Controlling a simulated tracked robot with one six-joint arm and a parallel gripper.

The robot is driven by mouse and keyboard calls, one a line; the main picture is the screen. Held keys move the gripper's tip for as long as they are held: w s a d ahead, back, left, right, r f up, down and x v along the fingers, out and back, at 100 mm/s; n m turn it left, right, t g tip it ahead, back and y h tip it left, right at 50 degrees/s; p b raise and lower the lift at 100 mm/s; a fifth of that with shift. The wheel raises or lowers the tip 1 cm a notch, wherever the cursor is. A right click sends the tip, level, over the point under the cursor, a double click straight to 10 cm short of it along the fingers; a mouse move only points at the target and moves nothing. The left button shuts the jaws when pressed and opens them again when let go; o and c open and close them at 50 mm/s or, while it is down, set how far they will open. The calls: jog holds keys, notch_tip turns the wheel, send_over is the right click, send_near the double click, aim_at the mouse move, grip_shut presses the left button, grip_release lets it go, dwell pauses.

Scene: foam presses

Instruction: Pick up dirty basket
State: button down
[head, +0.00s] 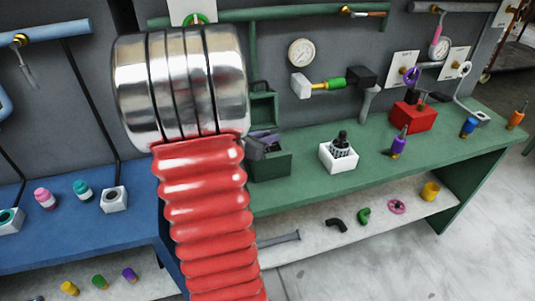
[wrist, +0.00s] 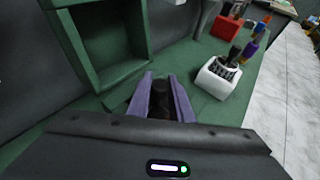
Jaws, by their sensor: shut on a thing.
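My gripper (wrist: 162,100) has two purple fingers and is shut on a black upright piece (wrist: 161,103). This looks like the black top of the dirty basket; the body below is hidden. In the head view my gripper (head: 265,140) is small and dark, partly behind my arm, at the top of a dark green box (head: 270,166). I cannot tell whether the held thing is still inside the box. Another basket (head: 341,155), with a checkered side and black top, stands in a white block (head: 327,158) to the right. This white block also shows in the wrist view (wrist: 210,82).
An open green cabinet (wrist: 85,45) stands close behind my gripper. A red box (head: 413,117) and a purple bottle (head: 398,147) stand farther right on the green bench (head: 310,190). A gauge and pipes are on the wall behind. Bare bench lies in front of the white block.

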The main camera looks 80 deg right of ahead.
dwell(0.4)
notch_tip(320, 180, up, 10)
dwell(0.6)
jog(key=shift+s, duration=0.1)
dwell(0.4)
